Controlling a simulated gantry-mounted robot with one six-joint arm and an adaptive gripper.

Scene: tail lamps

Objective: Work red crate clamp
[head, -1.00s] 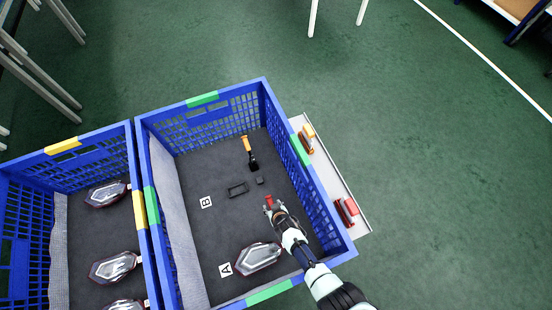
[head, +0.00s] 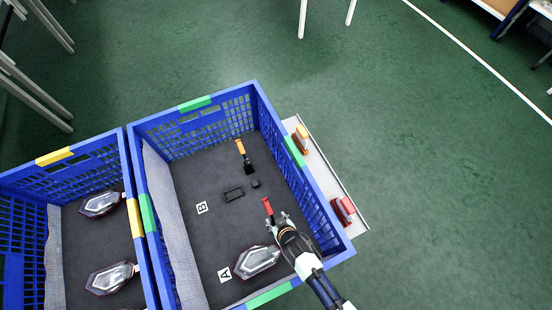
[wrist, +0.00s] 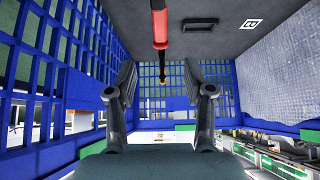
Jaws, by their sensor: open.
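A red-handled clamp (head: 267,206) is inside the right blue crate, right of the middle of its dark floor. Its long red handle (wrist: 160,28) also shows at the top centre of the wrist view. My gripper (head: 278,221) is open, just below the clamp in the head view. In the wrist view my gripper (wrist: 160,76) has its two fingers apart, with the handle ahead between them and nothing held. My gripper and arm hide the clamp's lower part in the head view.
The crate (head: 195,105) also holds an orange-handled tool (head: 242,153), a black frame (head: 233,193) and a clear lamp (head: 257,262). A white ledge (head: 322,172) outside carries orange and red pieces. More lamps lie in the left crate (head: 75,153).

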